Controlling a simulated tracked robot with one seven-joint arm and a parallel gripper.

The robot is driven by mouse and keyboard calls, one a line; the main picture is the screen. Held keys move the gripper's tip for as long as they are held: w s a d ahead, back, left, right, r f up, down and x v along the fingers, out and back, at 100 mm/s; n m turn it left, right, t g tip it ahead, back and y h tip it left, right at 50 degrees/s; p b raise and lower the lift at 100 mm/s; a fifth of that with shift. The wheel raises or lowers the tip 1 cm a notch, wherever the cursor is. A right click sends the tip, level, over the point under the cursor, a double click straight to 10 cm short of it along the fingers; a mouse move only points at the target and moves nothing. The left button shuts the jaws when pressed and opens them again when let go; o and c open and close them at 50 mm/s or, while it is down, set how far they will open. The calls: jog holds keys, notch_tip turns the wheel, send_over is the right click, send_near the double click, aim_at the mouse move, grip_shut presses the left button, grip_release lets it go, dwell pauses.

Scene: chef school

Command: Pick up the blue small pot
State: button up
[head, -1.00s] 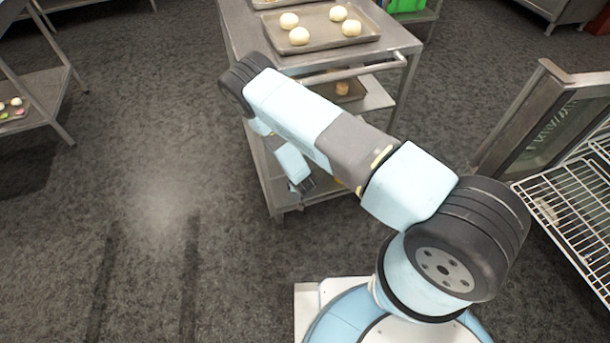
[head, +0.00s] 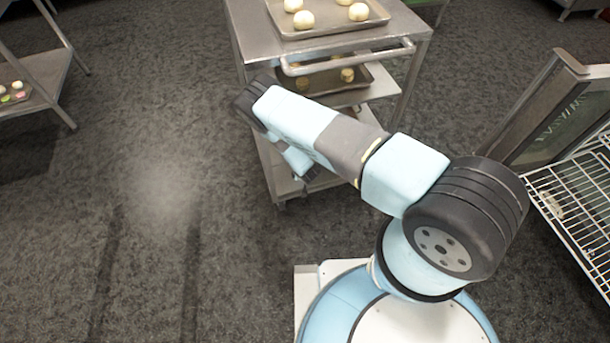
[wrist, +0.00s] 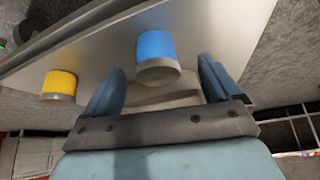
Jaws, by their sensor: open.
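The blue small pot (wrist: 156,47) shows in the wrist view, with a blue side and a grey end, at a grey metal shelf surface (wrist: 110,62). My gripper (wrist: 160,66) is open, with one finger on either side of the pot in the picture. Gaps show between the pot and both fingers. I cannot tell how deep it sits between them. In the head view my gripper (head: 309,181) is small and partly hidden by my arm, beside the lower part of the metal cart (head: 243,40). The blue pot is not visible there.
A yellow pot (wrist: 59,83) stands left of the blue one in the wrist view. The cart carries a tray of dough balls (head: 330,23) on top and another tray (head: 325,80) below. An oven door (head: 540,120) and wire rack (head: 575,195) stand right.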

jog(key=shift+d+x, duration=0.15)
jog(key=shift+x, duration=1.1)
jog(key=shift+d+x, duration=0.15)
jog(key=shift+x, duration=1.05)
jog(key=c, duration=1.2)
